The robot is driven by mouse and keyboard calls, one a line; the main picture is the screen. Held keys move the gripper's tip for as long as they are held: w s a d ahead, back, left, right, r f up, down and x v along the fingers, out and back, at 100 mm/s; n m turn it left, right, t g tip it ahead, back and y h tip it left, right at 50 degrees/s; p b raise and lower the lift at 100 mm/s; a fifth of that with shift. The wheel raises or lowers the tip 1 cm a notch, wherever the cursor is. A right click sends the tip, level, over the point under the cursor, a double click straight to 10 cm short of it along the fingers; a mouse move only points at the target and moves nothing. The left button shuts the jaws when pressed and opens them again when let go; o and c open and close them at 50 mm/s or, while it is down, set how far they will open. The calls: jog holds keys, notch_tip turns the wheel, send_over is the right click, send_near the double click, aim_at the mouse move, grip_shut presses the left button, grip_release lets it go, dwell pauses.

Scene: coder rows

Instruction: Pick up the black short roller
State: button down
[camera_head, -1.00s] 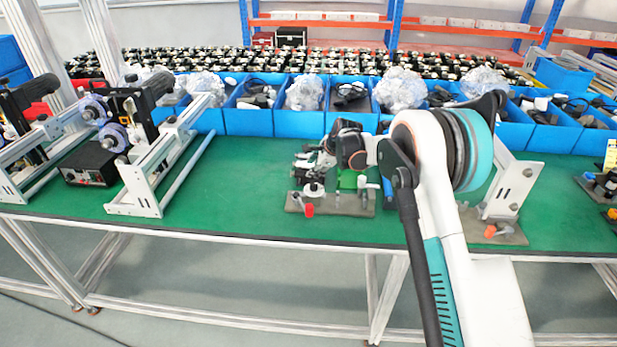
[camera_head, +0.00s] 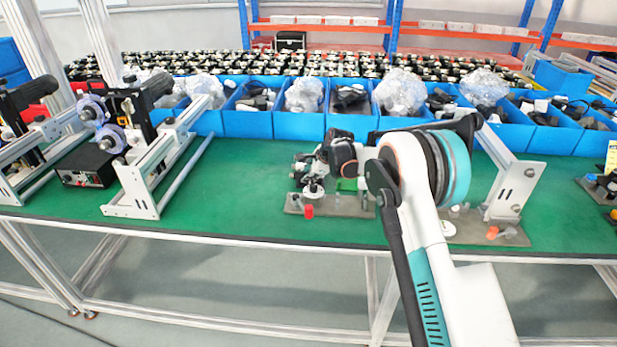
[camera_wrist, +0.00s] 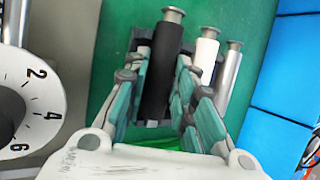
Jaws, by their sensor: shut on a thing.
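The black short roller (camera_wrist: 162,70) shows in the wrist view as a dark cylinder with a metal end cap at its top. My gripper (camera_wrist: 165,85) is shut on it, with one teal-and-grey finger on each side. A white roller (camera_wrist: 205,55) and a bare metal roller (camera_wrist: 229,75) lie just to its right, close alongside. In the head view my gripper (camera_head: 325,158) is over the green table near a grey fixture plate; the black roller cannot be made out there.
The green table (camera_head: 245,200) is clear left of the fixture plate (camera_head: 330,205). A metal frame (camera_head: 150,170) with a black box (camera_head: 90,165) stands at left. Blue bins (camera_head: 300,124) line the back. A round numbered dial (camera_wrist: 30,110) is at left in the wrist view.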

notch_tip(320, 180, up, 20)
jog(key=p, duration=0.5)
dwell(0.3)
